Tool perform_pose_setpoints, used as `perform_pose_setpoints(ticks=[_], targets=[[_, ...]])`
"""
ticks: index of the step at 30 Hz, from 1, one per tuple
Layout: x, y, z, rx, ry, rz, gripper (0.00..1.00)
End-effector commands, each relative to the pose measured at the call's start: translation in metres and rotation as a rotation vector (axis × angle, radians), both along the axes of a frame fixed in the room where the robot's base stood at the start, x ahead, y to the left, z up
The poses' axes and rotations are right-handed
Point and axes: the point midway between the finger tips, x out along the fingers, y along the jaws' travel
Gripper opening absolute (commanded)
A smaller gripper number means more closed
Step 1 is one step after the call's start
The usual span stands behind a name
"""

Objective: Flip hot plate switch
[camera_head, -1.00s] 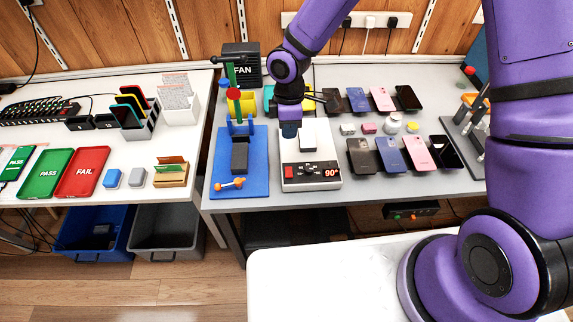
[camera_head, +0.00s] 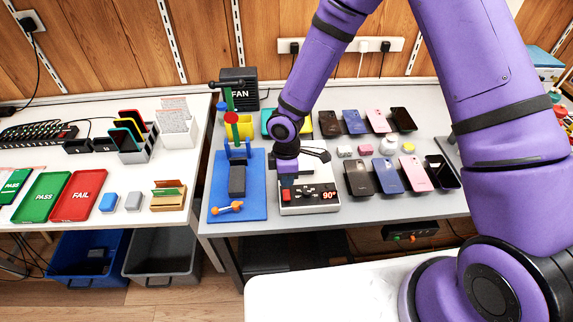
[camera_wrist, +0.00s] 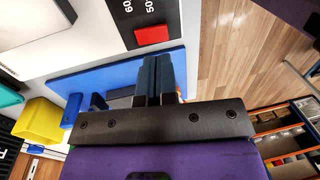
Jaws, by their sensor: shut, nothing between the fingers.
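The hot plate (camera_head: 309,210) is a pale box on the grey table, with a black front panel and a lit "90°" display (camera_head: 329,195). Its red switch (camera_head: 286,196) is at the left end of that panel; the switch also shows as a red block in the wrist view (camera_wrist: 152,35). My gripper (camera_head: 287,180) is low over the left front of the hot plate, just behind the switch in the head view. In the wrist view its fingers (camera_wrist: 160,72) are together and empty, with a gap in the picture between their tips and the switch. My arm hides much of the hot plate's top.
A blue fixture base (camera_head: 252,205) with a green lever stand is close on the left. Several phones (camera_head: 388,177) lie in rows to the right. The FAN box (camera_head: 239,85) stands behind. The table strip in front of the hot plate is clear.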

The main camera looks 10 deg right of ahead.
Motion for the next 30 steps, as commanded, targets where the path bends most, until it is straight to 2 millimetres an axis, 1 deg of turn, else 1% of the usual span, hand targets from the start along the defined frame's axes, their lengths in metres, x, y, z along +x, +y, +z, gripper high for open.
perform_pose_setpoints(ticks=[1, 3, 6, 10, 15, 25, 29, 30], targets=[[-0.002, 0.000, -0.010, -0.002, 0.003, 0.000, 0.00], [-0.004, 0.001, -0.021, -0.001, 0.002, 0.002, 0.00], [-0.005, 0.000, -0.034, -0.001, 0.001, 0.000, 0.00], [-0.006, 0.000, -0.046, -0.001, 0.000, 0.001, 0.00], [-0.007, 0.000, -0.051, 0.001, -0.001, -0.002, 0.00], [-0.007, 0.000, -0.052, 0.000, 0.000, -0.001, 0.00], [-0.011, 0.000, -0.060, -0.002, 0.001, 0.001, 0.00], [-0.010, 0.000, -0.059, 0.000, 0.001, 0.000, 0.00]])
